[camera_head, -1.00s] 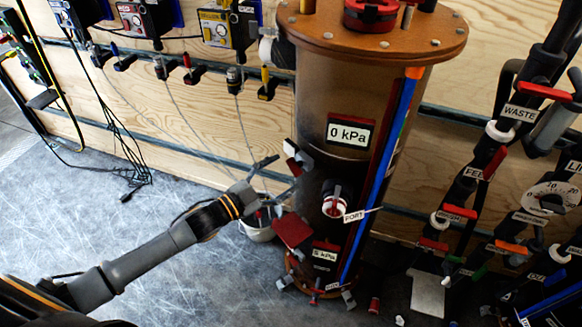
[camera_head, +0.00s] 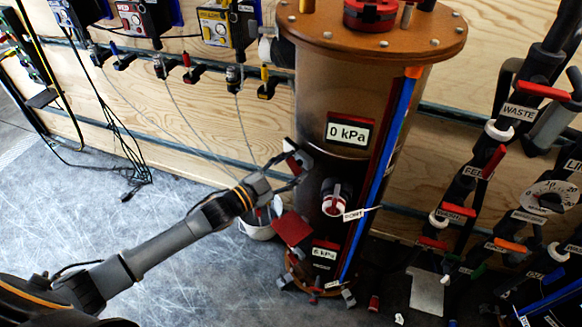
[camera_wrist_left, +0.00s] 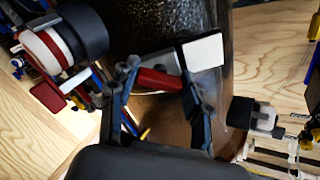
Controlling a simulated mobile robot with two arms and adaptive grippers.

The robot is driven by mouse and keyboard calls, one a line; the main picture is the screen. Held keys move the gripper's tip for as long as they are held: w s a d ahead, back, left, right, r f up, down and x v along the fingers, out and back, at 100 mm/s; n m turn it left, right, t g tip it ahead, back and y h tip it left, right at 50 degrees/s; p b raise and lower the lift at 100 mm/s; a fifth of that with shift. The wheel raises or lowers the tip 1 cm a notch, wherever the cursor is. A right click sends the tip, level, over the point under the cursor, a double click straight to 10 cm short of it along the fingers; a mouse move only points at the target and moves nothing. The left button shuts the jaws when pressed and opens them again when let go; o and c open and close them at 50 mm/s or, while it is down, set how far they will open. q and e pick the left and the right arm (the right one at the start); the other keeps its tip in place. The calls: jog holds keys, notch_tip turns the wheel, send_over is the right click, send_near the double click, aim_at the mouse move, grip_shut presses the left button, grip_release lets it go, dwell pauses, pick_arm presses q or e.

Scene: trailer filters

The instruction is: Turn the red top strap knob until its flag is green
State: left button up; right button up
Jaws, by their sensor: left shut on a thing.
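The dark cylindrical vessel (camera_head: 318,95) stands in the middle of the head view. My left gripper (camera_head: 288,166) is at its left side, above and left of the port (camera_head: 335,198). In the left wrist view my left gripper (camera_wrist_left: 160,92) has its fingers around the red knob (camera_wrist_left: 154,78) and is shut on it. In the head view the knob is mostly hidden by the fingers. A pale square plate (camera_wrist_left: 203,52) sits beside the knob in the wrist view. A red square plate (camera_head: 293,230) hangs lower on the vessel. I cannot tell which plate is the knob's flag.
A white bucket (camera_head: 258,228) stands on the floor behind my left wrist. A gauge on the vessel (camera_head: 348,131) reads 0 kPa. Labelled pipes with red and orange handles (camera_head: 545,90) crowd the right side. The floor at left (camera_head: 150,235) is mostly clear.

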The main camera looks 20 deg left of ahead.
pick_arm(q)
jog(key=n+p, duration=0.1)
jog(key=n, duration=0.2)
jog(key=shift+r, duration=0.1)
jog(key=shift+n+p, duration=0.55)
jog(key=shift+n, duration=1.05)
jog(key=o, duration=1.2)
jog(key=shift+c, duration=0.2)
